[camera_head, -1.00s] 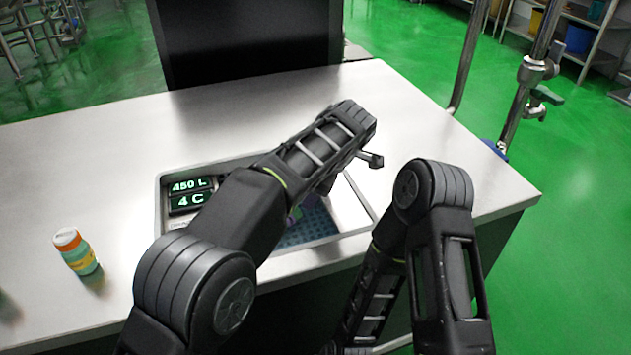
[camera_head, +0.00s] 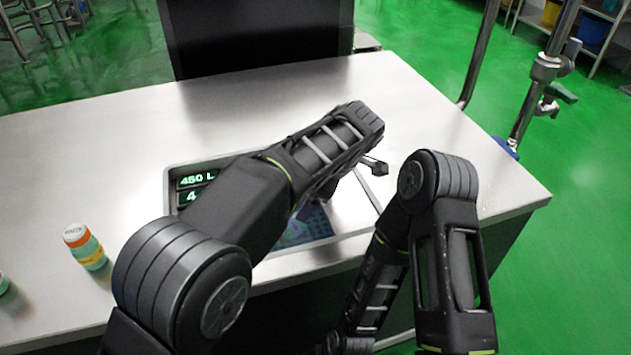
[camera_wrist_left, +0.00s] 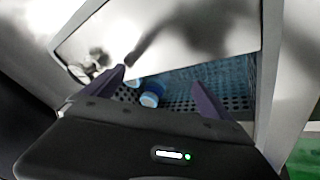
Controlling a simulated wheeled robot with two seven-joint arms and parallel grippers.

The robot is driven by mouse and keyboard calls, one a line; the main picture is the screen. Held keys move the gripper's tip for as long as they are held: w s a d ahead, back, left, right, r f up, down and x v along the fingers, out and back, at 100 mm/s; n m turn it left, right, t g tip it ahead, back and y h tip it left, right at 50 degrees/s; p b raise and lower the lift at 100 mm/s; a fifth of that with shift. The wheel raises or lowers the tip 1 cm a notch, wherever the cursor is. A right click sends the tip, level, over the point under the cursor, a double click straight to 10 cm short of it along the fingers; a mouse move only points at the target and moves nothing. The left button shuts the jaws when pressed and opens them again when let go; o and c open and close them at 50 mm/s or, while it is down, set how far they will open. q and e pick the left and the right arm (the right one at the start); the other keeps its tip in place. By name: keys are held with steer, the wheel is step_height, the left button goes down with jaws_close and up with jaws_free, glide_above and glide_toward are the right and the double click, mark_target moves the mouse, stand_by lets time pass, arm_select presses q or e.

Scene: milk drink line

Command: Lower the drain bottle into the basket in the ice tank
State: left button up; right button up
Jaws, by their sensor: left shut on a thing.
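The ice tank (camera_head: 345,234) is a steel-rimmed opening in the counter, with a blue perforated basket (camera_head: 308,232) inside. The basket also shows in the left wrist view (camera_wrist_left: 238,88). My left gripper reaches over the tank; in the left wrist view its purple fingers (camera_wrist_left: 158,90) point down into the basket. A blue-capped bottle (camera_wrist_left: 150,97), which I take for the drain bottle, shows between the fingers, with another blue part just behind it. My left gripper is shut on it, though the contact is not clear. My left forearm hides much of the tank. My right gripper is out of view.
Another bottle (camera_head: 3,284) is cut off at the left edge. A display (camera_head: 196,180) sits at the tank's left.

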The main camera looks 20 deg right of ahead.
arm_select(q)
steer(key=shift+t+h, duration=0.3)
steer(key=shift+h, duration=0.1)
steer(key=d+r, duration=0.1)
steer(key=s+d+r, duration=0.1)
steer(key=r, duration=0.1)
steer(key=d+r+p, duration=0.1)
steer(key=r, duration=0.1)
steer(key=shift+s+d+r, duration=0.1)
steer(key=shift+s+d, duration=0.15)
steer(key=shift+s, duration=0.05)
steer(key=shift+w+d+r, duration=0.1)
steer(key=shift+d+r, duration=0.05)
steer(key=shift+r, duration=0.55)
